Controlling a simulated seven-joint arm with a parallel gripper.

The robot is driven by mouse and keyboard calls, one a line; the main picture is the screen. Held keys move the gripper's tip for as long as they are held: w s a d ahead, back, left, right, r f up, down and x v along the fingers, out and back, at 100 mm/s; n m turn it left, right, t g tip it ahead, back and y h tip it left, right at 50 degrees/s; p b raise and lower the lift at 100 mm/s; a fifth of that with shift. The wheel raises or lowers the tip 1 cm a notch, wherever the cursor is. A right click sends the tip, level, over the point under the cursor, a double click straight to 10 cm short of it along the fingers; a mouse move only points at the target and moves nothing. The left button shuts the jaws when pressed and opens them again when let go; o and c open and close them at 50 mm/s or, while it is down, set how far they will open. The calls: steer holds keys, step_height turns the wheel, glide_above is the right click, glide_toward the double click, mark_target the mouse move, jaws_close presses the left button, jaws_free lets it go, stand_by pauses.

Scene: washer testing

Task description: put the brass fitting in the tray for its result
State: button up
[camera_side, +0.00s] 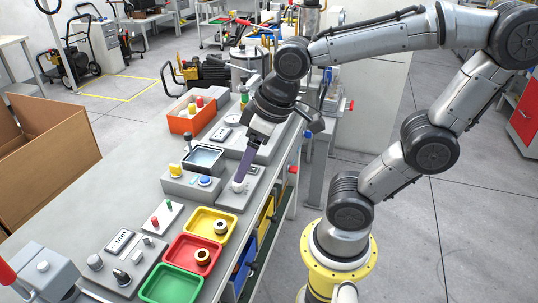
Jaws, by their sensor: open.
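A brass-coloured, ring-shaped fitting (221,227) sits in the yellow tray (231,213). A second brass-coloured, ring-shaped fitting (202,256) sits in the red tray (181,253). The green tray (171,285) in front of them looks empty. My gripper (240,185) points down over the bench, just behind the yellow tray, close to a grey block. It is open, and I see nothing held in it. It is apart from both fittings. The view is too small to show the gap between the fingers clearly.
A water-filled basin (204,158) and grey test units with a yellow knob (176,170) and blue button (205,181) stand left of my gripper. An orange bin (184,124) with coloured parts is behind. A control panel (122,262) lies left of the trays.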

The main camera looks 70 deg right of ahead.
steer(key=shift+m+t, duration=0.4)
steer(key=shift+t, duration=0.3)
steer(key=s, duration=0.1)
steer(key=s+d, duration=0.1)
steer(key=s+r, duration=0.1)
steer(key=s, duration=0.1)
steer(key=shift+s+d, duration=0.1)
steer(key=shift+d, duration=0.1)
